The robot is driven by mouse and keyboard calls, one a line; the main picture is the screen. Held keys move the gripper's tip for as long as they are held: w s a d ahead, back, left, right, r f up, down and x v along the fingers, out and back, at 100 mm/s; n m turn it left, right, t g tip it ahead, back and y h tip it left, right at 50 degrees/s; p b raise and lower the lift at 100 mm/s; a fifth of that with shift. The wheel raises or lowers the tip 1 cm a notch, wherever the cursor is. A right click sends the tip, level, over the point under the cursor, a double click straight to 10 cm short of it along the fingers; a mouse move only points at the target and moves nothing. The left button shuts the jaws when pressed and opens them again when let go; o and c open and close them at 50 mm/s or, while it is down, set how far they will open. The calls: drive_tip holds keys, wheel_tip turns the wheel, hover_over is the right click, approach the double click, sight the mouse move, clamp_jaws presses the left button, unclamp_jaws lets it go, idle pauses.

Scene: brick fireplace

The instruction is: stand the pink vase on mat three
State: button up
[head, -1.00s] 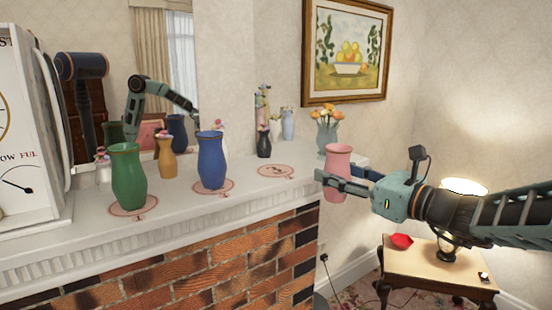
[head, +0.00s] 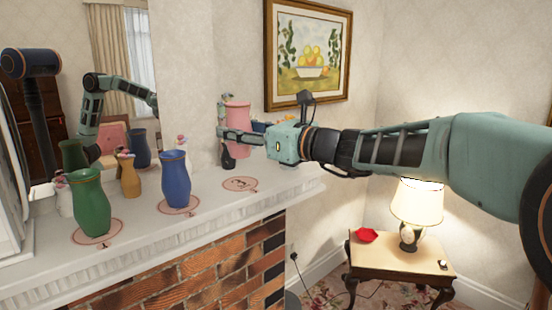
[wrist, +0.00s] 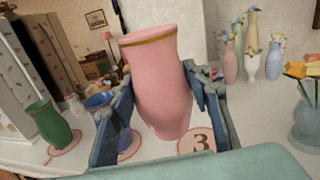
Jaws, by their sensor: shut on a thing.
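The pink vase (head: 237,117) is upright between the fingers of my gripper (head: 226,136), which is shut on it. It is held in the air above the mantel shelf. In the wrist view the pink vase (wrist: 160,85) fills the middle, with a finger on each side. Mat three (head: 240,184) is a flat pink disc on the mantel, bare, below the vase in the head view. In the wrist view mat three (wrist: 201,142) shows its number just right of the vase's foot, partly hidden by vase and gripper.
A blue vase (head: 175,181) and a green vase (head: 91,204) stand on the other mats to the left. In the wrist view an orange-flower vase (wrist: 306,122) is at right.

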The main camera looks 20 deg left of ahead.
drive_tip(key=w+a+f, duration=0.1)
drive_tip(key=f, duration=0.1)
drive_tip(key=w+a+f, duration=0.1)
drive_tip(key=w+f, duration=0.1)
drive_tip(key=w+a+f+p, duration=0.1)
drive_tip(key=w+f, duration=0.1)
drive_tip(key=shift+w+a+f, duration=0.15)
drive_tip(key=shift+a+f, duration=0.05)
drive_tip(key=shift+f, duration=1.6)
drive_tip(key=shift+f, duration=0.1)
drive_tip(key=o, duration=1.3)
drive_tip(key=shift+o, duration=0.2)
drive_tip(key=b+v, duration=0.3)
drive_tip(key=v, duration=0.9)
